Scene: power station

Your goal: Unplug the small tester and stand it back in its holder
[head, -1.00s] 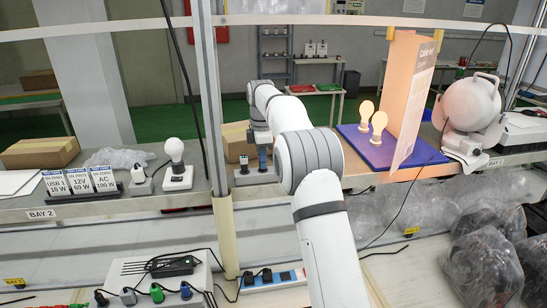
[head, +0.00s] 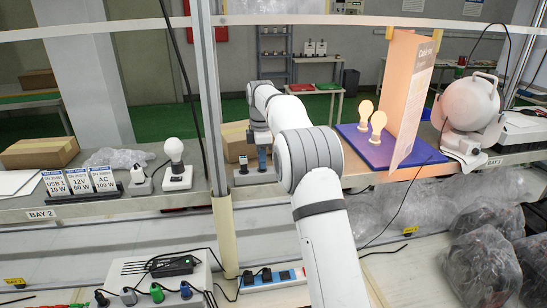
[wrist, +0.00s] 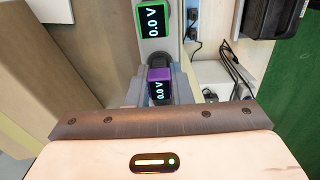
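A small purple tester (wrist: 160,87) with a display reading 0.0 V is between the fingers of my gripper (wrist: 160,92) in the wrist view. The fingers lie against both its sides with no clear gap. A green tester (wrist: 153,20), also reading 0.0 V, stands just beyond it on a pale grey base (wrist: 158,49). The purple tester's lower end is hidden. In the head view, my gripper (head: 262,157) points down at the shelf, beside the green tester (head: 243,160) on a grey base (head: 254,176). I cannot tell whether the purple tester is plugged in.
A cardboard box (head: 238,142) stands close behind my gripper. A metal post (head: 209,100) rises to its left. A white bulb (head: 174,150) and labelled cards (head: 80,181) are farther left. Two lit bulbs (head: 378,122) stand on a blue board (head: 383,153) to the right.

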